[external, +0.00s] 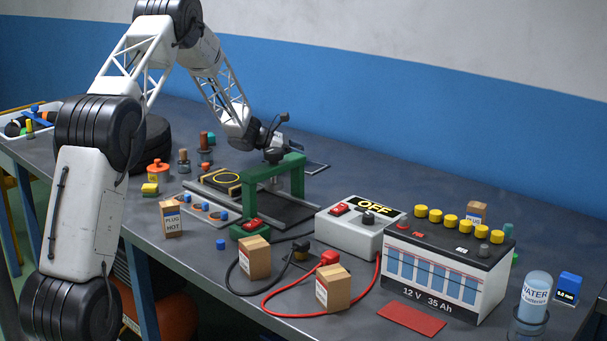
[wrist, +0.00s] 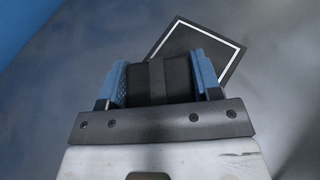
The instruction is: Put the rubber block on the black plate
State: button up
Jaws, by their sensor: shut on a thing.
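The rubber block (wrist: 160,82) is black and sits between the two blue fingers of my gripper (wrist: 162,72) in the wrist view. My gripper is shut on it. The black plate (wrist: 188,38) is a dark square with a white border line, beyond the fingertips and a little to the right, partly covered by the block and right finger. In the external view the black plate (external: 316,168) lies at the back of the bench, behind the green frame. My gripper (external: 275,152) is just left of it there, above the green frame's top bar; the block is not clearly visible. The block's height above the plate is hard to tell.
A green frame (external: 300,178) stands upright close to my gripper. A flat base with a yellow-ringed pad (external: 226,181) is left of it. A grey switch box (external: 350,226), a battery (external: 445,265), cardboard boxes (external: 254,260) and cables fill the front. Bench behind the plate is clear.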

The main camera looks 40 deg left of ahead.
jog(key=shift+f, duration=0.2)
jog(key=o, duration=1)
jog(key=shift+r, duration=0.1)
jog(key=shift+s+a+r, duration=0.1)
jog(key=shift+v, duration=3.6)
